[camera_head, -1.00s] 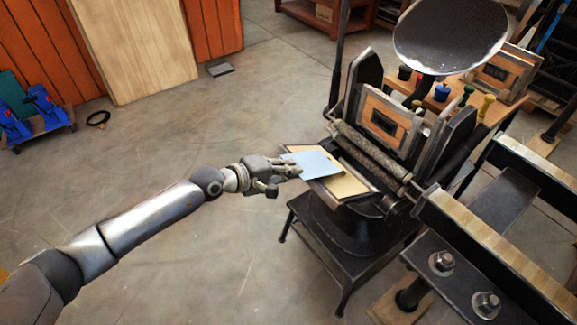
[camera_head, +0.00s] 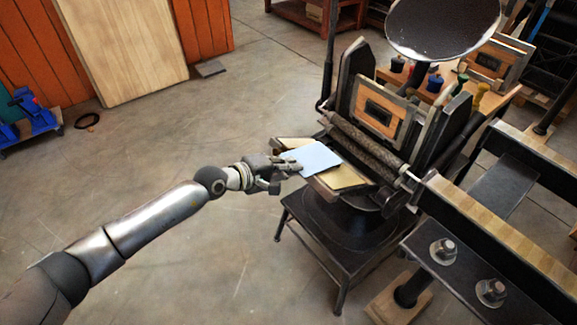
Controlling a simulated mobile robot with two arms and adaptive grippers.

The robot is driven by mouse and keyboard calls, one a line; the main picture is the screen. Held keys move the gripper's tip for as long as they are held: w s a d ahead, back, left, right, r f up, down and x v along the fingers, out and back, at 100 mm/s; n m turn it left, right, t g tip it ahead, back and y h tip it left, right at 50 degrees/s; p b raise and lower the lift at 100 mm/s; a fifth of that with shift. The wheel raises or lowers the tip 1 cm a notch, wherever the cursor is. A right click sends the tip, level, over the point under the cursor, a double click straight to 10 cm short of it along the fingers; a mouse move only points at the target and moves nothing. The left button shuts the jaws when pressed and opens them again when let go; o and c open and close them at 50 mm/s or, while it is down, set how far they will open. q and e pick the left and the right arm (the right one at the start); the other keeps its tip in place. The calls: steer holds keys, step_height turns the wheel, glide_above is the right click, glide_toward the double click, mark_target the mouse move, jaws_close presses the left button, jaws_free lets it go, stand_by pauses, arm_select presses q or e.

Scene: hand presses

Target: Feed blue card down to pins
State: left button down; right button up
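The light blue card (camera_head: 314,158) lies flat over the tan platen (camera_head: 343,178) of the hand press. My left gripper (camera_head: 289,165) is at the card's left edge, with its fingers shut on that edge. The card covers the middle of the platen, and tan strips show on both sides of it. The pins are too small to make out. I cannot tell whether the card touches the platen. My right gripper is not in view.
The press's roller (camera_head: 365,148) and round ink disc (camera_head: 441,22) stand behind the platen. A second heavy press with a wooden beam (camera_head: 490,235) fills the right side. Ink jars stand on a table (camera_head: 505,95) at the back right.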

arm_select(q)
steer(key=c, duration=1.6)
jaws_free()
steer(key=shift+a+f, duration=0.1)
steer(key=shift+f, duration=0.5)
steer(key=shift+o, duration=0.2)
steer(key=shift+r, duration=0.15)
steer(key=shift+r, duration=0.1)
steer(key=shift+c, duration=0.4)
steer(key=shift+r, duration=0.15)
steer(key=p+v, duration=0.1)
steer(key=v, duration=0.3)
steer(key=shift+r+p, duration=0.25)
steer(key=shift+p, duration=0.15)
steer(key=shift+s+a, duration=0.1)
